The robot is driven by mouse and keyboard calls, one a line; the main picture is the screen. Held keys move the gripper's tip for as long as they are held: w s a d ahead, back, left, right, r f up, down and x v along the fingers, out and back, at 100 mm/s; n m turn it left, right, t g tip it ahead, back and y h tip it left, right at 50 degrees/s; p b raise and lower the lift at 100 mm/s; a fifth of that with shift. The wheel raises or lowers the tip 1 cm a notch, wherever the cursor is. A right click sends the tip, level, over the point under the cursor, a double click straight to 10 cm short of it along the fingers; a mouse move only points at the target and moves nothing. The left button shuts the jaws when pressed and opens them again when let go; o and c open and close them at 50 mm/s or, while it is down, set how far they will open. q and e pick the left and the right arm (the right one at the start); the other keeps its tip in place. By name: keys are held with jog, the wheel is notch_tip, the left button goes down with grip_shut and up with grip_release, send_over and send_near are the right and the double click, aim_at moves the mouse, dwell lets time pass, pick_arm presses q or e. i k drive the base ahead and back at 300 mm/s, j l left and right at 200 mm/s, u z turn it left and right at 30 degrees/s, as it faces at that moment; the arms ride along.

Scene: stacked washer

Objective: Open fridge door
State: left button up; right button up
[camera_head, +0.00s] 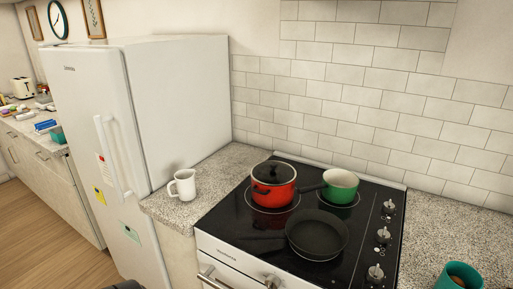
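The tall white fridge (170,95) stands left of centre against the tiled wall. Its door (90,95) faces left and towards me and looks shut. A long white vertical handle (106,155) runs along the door's edge nearest the stove. Small coloured notes and magnets are on the door below and beside the handle. The fridge's foot is cut off by the bottom of the view. Neither gripper can be made out. A small dark shape (128,285) shows at the bottom edge, too cut off to identify.
Right of the fridge, a counter holds a white mug (182,185). The black stove (255,235) bears a red pot (273,190), a green pot (340,183) and a dark pan (317,237). Oven handles (210,278) jut out below. Wooden floor (55,245) is clear at left.

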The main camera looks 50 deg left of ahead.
aim_at(89, 88)
jog(key=u, duration=2.75)
